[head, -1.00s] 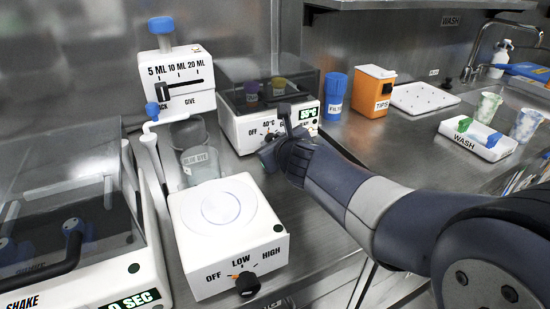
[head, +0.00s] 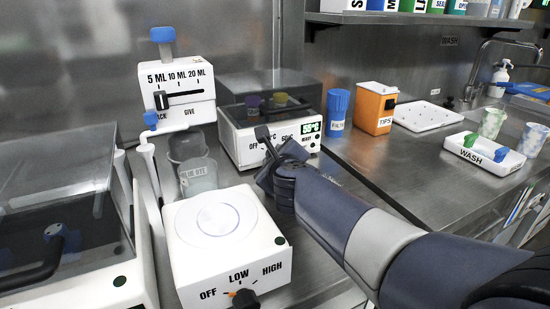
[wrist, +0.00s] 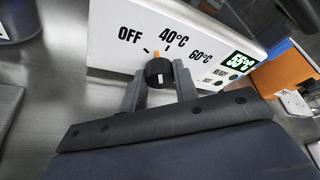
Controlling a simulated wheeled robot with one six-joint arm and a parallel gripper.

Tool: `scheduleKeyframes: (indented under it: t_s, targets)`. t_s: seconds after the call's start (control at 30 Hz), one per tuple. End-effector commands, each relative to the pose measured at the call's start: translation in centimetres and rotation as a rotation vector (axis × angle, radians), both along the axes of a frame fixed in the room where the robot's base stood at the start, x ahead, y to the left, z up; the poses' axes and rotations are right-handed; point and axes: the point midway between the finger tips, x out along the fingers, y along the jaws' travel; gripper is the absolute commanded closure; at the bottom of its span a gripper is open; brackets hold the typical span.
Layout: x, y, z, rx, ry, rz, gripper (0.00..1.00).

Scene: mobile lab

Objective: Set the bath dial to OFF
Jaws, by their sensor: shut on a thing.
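The bath (head: 238,150) is a white box with a dark clear lid, standing behind my gripper in the head view. Its front also fills the top of the wrist view (wrist: 110,52), with OFF, 40°C and 60°C printed on it. The bath dial (wrist: 159,72) is a black knob with an orange pointer, which sits between the OFF and 40°C labels. My gripper (wrist: 160,82) is shut on the dial, one grey finger on each side. In the head view my gripper (head: 268,150) hides the dial.
A white stirrer (head: 220,245) with its own OFF/LOW/HIGH knob (head: 245,299) stands in front. Two beakers (head: 198,178) stand left of the bath. A blue filter cup (head: 338,108) and an orange tips box (head: 374,108) stand to its right.

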Motion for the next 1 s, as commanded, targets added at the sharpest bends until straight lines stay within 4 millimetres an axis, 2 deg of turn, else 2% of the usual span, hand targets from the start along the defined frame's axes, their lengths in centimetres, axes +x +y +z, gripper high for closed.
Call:
scheduleKeyframes:
  t_s: [0.17,0.2,0.43,1.0]
  targets:
    - [-0.02,-0.01,-0.13,0.001,0.003,0.000,0.94]
    - [-0.02,-0.01,-0.13,0.001,0.003,0.000,0.69]
    - [0.00,-0.01,-0.08,0.001,0.002,0.000,0.50]
    - [0.02,-0.07,0.13,0.027,0.013,-0.001,0.50]
